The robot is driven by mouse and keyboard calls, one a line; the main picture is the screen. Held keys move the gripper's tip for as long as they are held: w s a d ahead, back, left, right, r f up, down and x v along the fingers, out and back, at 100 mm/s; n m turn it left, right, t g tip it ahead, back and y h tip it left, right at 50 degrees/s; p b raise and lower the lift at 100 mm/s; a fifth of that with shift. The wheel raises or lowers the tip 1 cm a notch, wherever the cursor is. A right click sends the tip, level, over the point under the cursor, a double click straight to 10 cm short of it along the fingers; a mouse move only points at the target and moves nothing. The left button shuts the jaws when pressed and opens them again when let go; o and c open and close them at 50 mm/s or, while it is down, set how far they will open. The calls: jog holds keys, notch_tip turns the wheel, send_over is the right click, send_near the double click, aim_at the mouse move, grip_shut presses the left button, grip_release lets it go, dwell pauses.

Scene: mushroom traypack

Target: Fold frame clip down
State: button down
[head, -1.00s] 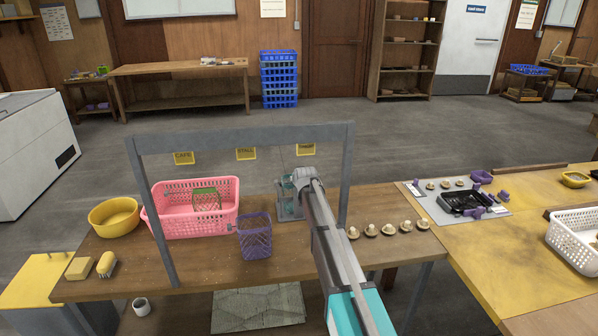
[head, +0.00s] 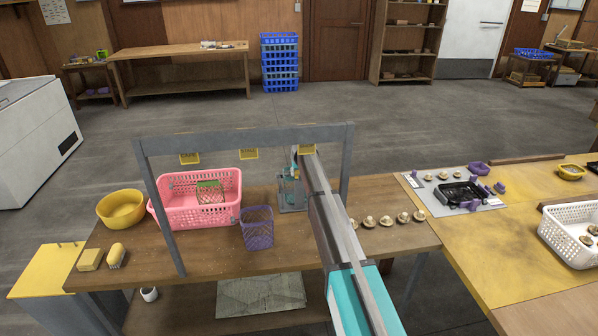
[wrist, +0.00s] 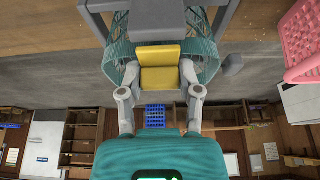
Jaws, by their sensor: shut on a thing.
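A grey metal frame (head: 226,143) spans the table, with three yellow clips hanging from its top bar. They are the left clip (head: 189,158), the middle clip (head: 248,154) and the right clip (head: 307,149). My gripper (head: 303,157) is up at the right clip, and my arm covers part of that area. In the wrist view, a yellow clip (wrist: 160,77) under a grey piece sits between the two fingertips of my gripper (wrist: 160,68), which is shut on it. The contact on each side is small in the picture.
A teal mesh basket (wrist: 116,55) stands close behind the clip in the wrist view. Under the frame are a pink basket (head: 166,215) and a purple basket (head: 257,238). Several mushrooms (head: 386,221) lie to the right of my arm.

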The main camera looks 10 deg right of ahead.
dwell(0.3)
jog(key=shift+c, duration=1.4)
grip_release()
jog(key=s+g+p, duration=0.1)
jog(key=s+g, duration=0.3)
jog(key=s, duration=4.5)
jog(key=shift+s+f, duration=0.2)
jog(key=shift+s, duration=0.05)
jog(key=shift+d, duration=0.1)
